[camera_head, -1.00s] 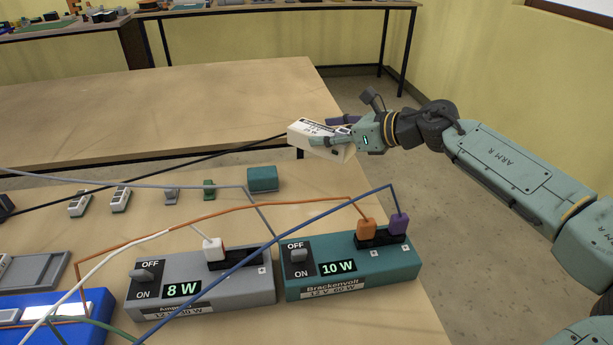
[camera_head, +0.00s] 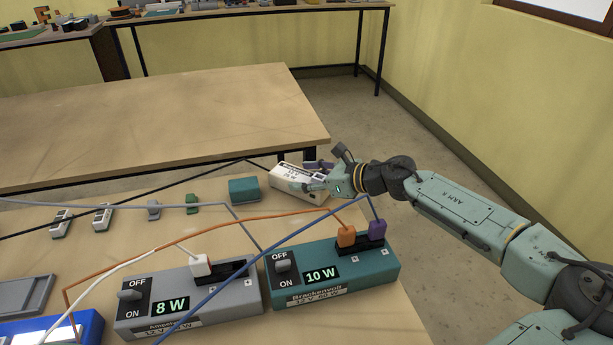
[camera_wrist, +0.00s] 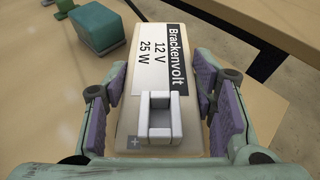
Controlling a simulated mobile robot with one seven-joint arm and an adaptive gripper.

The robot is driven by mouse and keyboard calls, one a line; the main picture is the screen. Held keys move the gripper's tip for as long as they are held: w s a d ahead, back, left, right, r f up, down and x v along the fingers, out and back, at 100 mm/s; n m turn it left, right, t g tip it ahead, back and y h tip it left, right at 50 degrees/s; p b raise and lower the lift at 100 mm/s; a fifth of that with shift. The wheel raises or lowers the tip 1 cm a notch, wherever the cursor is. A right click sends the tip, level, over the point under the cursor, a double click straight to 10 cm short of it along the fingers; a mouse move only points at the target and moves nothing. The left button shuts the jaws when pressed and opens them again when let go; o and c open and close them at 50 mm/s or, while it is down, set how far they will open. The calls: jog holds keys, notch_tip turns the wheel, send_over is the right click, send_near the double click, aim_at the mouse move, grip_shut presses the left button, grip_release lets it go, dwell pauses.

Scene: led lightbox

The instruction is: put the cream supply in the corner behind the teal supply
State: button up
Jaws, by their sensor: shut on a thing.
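The cream supply (camera_head: 290,179), a small box with a black cable, is at the back right corner of the near table, behind the teal supply (camera_head: 335,268). I cannot tell from the head view whether it touches the tabletop. My gripper (camera_head: 322,182) reaches in from the right and is shut on it. In the wrist view the cream supply (camera_wrist: 158,90) lies between the purple finger pads of my gripper (camera_wrist: 160,108), with its "Brackenvolt 12 V 25 W" label showing. The teal supply reads 10 W, with orange and purple plugs in it.
A teal block (camera_head: 244,190) stands just left of the cream supply. A grey supply (camera_head: 188,296) reading 8 W sits left of the teal one. Blue, orange, white and black cables cross the near table (camera_head: 225,225). Another table (camera_head: 160,125) stands behind, across a gap.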

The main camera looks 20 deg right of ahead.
jog(key=shift+f, duration=0.15)
jog(key=o, duration=1.6)
jog(key=shift+r, duration=0.2)
jog(key=shift+s+d, duration=0.2)
jog(key=shift+d, duration=0.05)
jog(key=b+v, duration=0.3)
jog(key=v, duration=0.8)
jog(key=shift+s+r, duration=0.15)
jog(key=shift+r, duration=0.05)
